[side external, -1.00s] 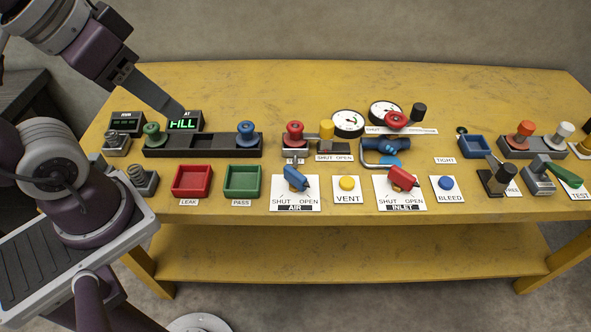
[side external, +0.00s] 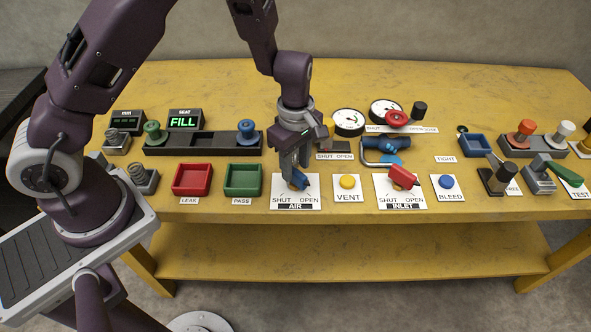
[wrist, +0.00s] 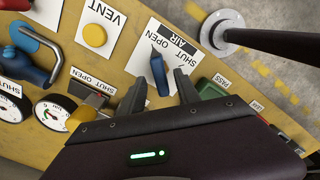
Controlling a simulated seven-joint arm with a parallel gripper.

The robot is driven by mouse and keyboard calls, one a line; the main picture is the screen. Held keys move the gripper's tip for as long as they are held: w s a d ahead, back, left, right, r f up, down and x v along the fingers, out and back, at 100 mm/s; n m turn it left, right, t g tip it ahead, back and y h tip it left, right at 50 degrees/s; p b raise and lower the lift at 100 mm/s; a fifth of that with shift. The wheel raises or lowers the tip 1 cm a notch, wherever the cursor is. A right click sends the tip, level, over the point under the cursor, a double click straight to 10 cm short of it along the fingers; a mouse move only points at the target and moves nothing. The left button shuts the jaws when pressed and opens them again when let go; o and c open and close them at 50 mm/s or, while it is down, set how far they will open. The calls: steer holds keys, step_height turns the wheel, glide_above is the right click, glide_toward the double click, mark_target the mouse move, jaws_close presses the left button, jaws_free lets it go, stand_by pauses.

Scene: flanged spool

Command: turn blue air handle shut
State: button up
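The blue air handle (side external: 299,184) sits on its white SHUT/OPEN card above the AIR label. In the side view its pointed end leans toward OPEN, and my gripper partly hides it. In the wrist view the blue handle (wrist: 158,72) lies between my two fingers, with gaps showing on both sides. My gripper (side external: 294,179) points down over the handle, open and empty; its fingers (wrist: 162,80) also show in the wrist view. The exact fingertip height is hard to judge.
The yellow VENT button (side external: 347,182) and the red INLET handle (side external: 403,175) are close on the right. The green PASS tray (side external: 242,180) is close on the left. Behind my gripper, a yellow knob and gauges (side external: 348,122) stand near the wrist.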

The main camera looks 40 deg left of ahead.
step_height(320, 180, down, 2)
steer(key=shift+f, duration=0.2)
jaws_close()
steer(key=shift+m, duration=0.4)
steer(key=m, duration=0.3)
steer(key=shift+m, duration=0.4)
steer(key=m, duration=0.4)
steer(key=shift+m, duration=0.3)
steer(key=m, duration=0.4)
steer(key=shift+m, duration=2.5)
